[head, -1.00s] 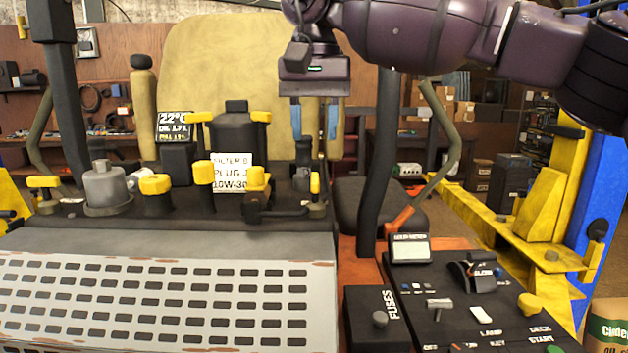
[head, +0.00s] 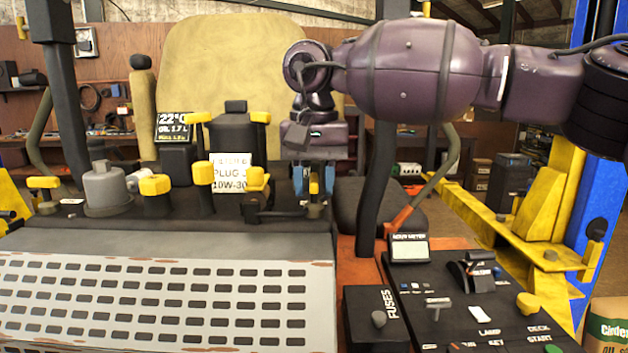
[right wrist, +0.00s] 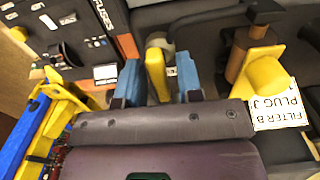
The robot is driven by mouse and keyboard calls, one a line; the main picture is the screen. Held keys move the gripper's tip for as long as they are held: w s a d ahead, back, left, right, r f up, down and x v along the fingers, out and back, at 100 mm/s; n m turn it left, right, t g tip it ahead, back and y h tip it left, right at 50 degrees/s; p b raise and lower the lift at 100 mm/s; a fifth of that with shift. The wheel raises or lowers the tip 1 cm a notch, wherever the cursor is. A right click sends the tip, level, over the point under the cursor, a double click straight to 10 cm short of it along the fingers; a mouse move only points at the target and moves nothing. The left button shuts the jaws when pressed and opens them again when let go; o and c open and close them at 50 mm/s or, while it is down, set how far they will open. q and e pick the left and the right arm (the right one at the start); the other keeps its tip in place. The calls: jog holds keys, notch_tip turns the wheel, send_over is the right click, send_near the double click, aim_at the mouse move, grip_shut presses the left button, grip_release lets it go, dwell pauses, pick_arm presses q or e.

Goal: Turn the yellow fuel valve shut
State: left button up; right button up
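A small yellow handle, which I take to be the fuel valve (right wrist: 157,75), stands on the right end of the black engine deck behind the perforated panel. My right gripper (head: 314,182) points down over it. In the right wrist view the two blue fingertips (right wrist: 159,80) stand on either side of the yellow handle, with a gap on each side. The gripper is open. In the head view the handle is largely hidden between the fingers. My left gripper is not in view.
Other yellow-topped parts stand to the left: a clamp (head: 256,180) close by, a knob (head: 155,185) and a T-handle (head: 43,183). A white label (head: 230,173) sits behind the clamp. A dark bent post (head: 378,180) and the control console (head: 470,300) lie to the right.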

grip_shut()
jog(key=m, duration=0.6)
jog(key=shift+m+p, duration=0.3)
jog(key=shift+p, duration=0.05)
jog(key=m, duration=0.5)
jog(key=shift+r+m, duration=0.1)
jog(key=shift+m, duration=0.2)
jog(key=m, duration=0.5)
jog(key=shift+m, duration=0.3)
jog(key=shift+o, duration=0.9)
grip_release()
